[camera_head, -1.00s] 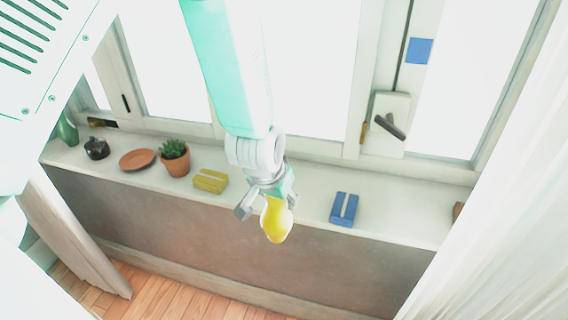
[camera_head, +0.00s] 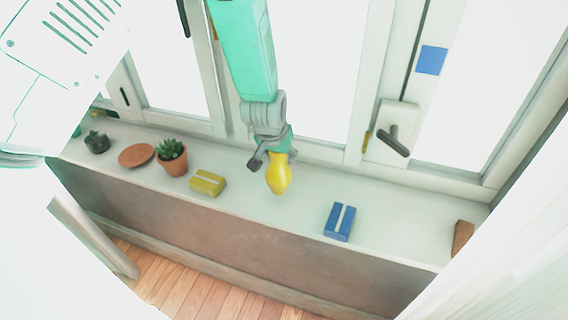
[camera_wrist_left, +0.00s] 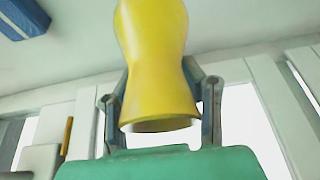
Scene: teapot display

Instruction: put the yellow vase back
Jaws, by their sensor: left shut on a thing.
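My left gripper (camera_head: 273,160) is shut on the yellow vase (camera_head: 278,178). The vase hangs below the gripper with its rounded end down, and it appears over the windowsill (camera_head: 285,205), between the yellow block and the blue block. I cannot tell whether it touches the sill. In the left wrist view the vase (camera_wrist_left: 155,50) fills the middle, its open rim towards the green palm, with a finger of the gripper (camera_wrist_left: 160,100) on each side. My right gripper does not show.
A yellow block (camera_head: 208,183) with a pale stripe and a blue block (camera_head: 340,222) stand on the sill. Farther left are a potted succulent (camera_head: 172,158), a terracotta plate (camera_head: 136,155) and a dark pot (camera_head: 97,143). A brown object (camera_head: 462,238) stands far right. Windows rise behind.

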